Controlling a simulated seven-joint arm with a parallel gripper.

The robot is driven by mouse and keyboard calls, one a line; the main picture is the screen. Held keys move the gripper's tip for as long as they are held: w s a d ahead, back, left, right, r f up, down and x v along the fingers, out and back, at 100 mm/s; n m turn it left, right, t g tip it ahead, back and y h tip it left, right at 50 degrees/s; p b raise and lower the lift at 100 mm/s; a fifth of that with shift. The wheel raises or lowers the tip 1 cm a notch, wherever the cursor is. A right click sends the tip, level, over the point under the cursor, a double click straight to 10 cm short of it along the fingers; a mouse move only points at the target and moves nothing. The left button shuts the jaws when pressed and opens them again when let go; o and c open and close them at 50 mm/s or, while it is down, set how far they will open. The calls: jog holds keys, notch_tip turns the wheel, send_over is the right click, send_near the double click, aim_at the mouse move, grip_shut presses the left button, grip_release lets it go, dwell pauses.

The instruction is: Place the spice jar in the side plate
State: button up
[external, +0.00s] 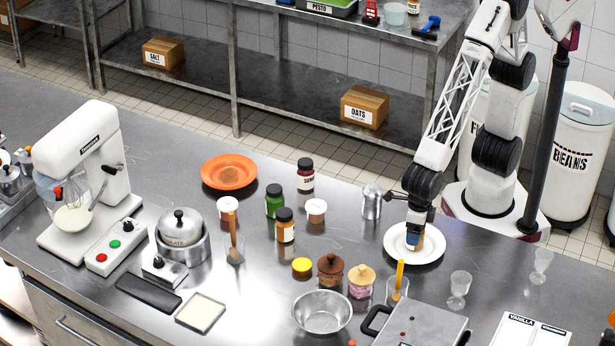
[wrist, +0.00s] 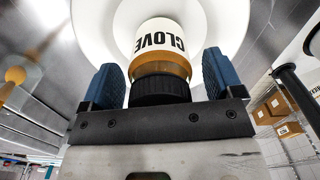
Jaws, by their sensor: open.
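The spice jar (external: 411,243), with a black lid, brown contents and a white label reading CLOVE, stands on the white side plate (external: 436,251) at the right of the counter. In the wrist view the jar (wrist: 162,42) shows between the blue finger pads, its lid toward the palm, with the plate (wrist: 228,22) beyond it. My gripper (external: 418,229) is over the plate, at the jar's top. In the wrist view my gripper (wrist: 160,82) is open, with a gap on each side of the jar's lid. The jar's base is partly hidden.
A metal shaker (external: 372,203) stands just left of the plate. A stemmed glass (external: 459,289) and a glass holding a yellow-handled tool (external: 399,280) are in front. An orange plate (external: 229,172) and several other jars stand further left. Bare counter lies right of the plate.

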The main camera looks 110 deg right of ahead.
notch_tip(320, 180, up, 12)
jog(key=shift+f, duration=0.2)
dwell(0.4)
jog(key=shift+d, duration=0.1)
dwell(0.4)
jog(key=s+d+r+m+t, duration=0.1)
jog(key=s+d+r+m, duration=0.2)
jog(key=d+m, duration=0.55)
jog(key=s+d+r+m, duration=0.2)
jog(key=d+m, duration=0.4)
jog(key=d, duration=0.6)
jog(key=s+d+m+t, duration=0.1)
jog(key=s+d+m, duration=1.1)
jog(key=d+m, duration=0.1)
jog(key=shift+s+d+f+m+t, duration=0.15)
jog(key=shift+d+m+t, duration=0.15)
jog(key=shift+m, duration=0.45)
